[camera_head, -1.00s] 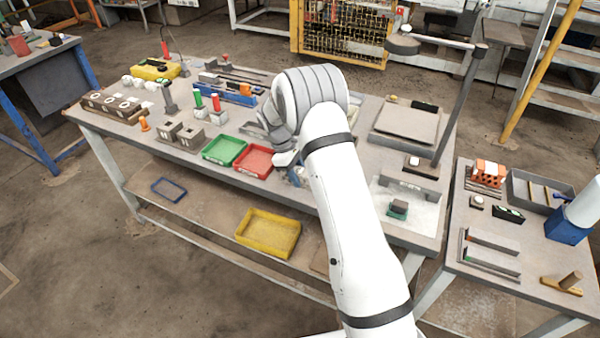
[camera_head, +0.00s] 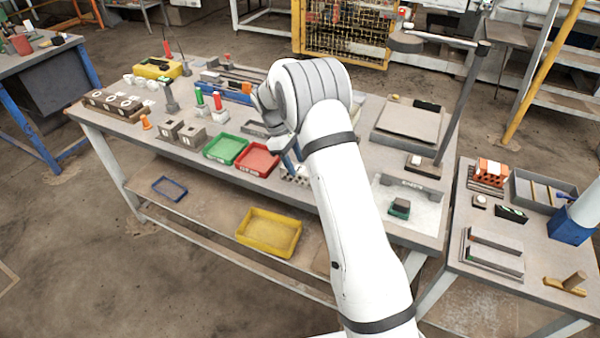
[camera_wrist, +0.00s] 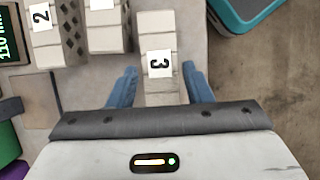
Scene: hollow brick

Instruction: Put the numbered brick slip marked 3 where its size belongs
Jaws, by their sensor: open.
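The grey brick slip marked 3 (camera_wrist: 160,85) lies in the wrist view with its white label facing up. My gripper (camera_wrist: 160,73) is open, with one blue finger on each side of this slip's near end. Gaps show between the fingers and the slip. Another slip marked 2 (camera_wrist: 43,42) lies to the left, with holes in its side. A further slip (camera_wrist: 108,38) lies between them, its label cut off by the frame. In the head view my gripper (camera_head: 291,165) is low at the bench's front edge, mostly hidden by my wrist; grey holed pieces (camera_head: 297,178) show beside it.
A red tray (camera_head: 258,174) and a green tray (camera_head: 225,161) stand left of my gripper. A pale plate with a green-based block (camera_head: 400,208) lies to the right. A lamp post (camera_head: 462,110) rises behind. A yellow tray (camera_head: 268,245) is on the lower shelf.

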